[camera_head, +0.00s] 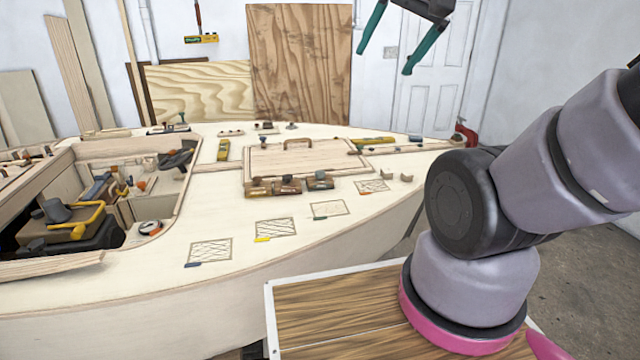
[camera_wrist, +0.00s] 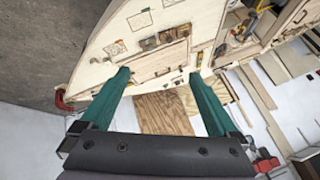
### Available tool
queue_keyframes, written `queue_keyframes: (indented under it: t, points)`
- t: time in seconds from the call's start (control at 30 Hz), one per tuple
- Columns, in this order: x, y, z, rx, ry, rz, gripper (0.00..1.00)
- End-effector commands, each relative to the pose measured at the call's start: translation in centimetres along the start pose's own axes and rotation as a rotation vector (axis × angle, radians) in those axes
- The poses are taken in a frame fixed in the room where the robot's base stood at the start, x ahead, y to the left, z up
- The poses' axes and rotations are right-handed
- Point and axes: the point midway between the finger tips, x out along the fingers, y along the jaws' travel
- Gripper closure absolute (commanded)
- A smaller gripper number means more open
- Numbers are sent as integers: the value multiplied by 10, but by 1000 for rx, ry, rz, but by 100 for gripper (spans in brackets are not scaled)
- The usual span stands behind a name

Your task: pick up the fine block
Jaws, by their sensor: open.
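Several small blocks stand in a row along the near edge of the raised hatch panel: a wooden-sided block (camera_head: 259,188), a reddish-brown block (camera_head: 290,185) and a dark grey-green block (camera_head: 320,181). I cannot read any marking that tells which is the fine block. In the wrist view the row shows small beyond the fingertips (camera_wrist: 157,41). My gripper (camera_head: 385,61) is high above the far side of the deck, well away from the blocks. Its green fingers are spread and empty, as the wrist view also shows (camera_wrist: 160,75).
The hatch panel (camera_head: 290,158) has a handle. Hatched squares (camera_head: 210,251) with coloured strips lie on the near deck. An open cockpit (camera_head: 110,195) holds tools at left. The near deck is mostly clear.

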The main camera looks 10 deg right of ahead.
Motion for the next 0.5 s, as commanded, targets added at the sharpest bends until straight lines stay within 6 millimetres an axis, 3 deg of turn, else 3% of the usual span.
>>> queue_keyframes:
  t: [0.17, 0.27, 0.5]
  points:
    - [15, -14, -35, 109, -66, -4, 0]
    - [33, -24, -66, 211, -120, -3, 0]
    - [98, -40, -138, 459, -236, 23, 0]
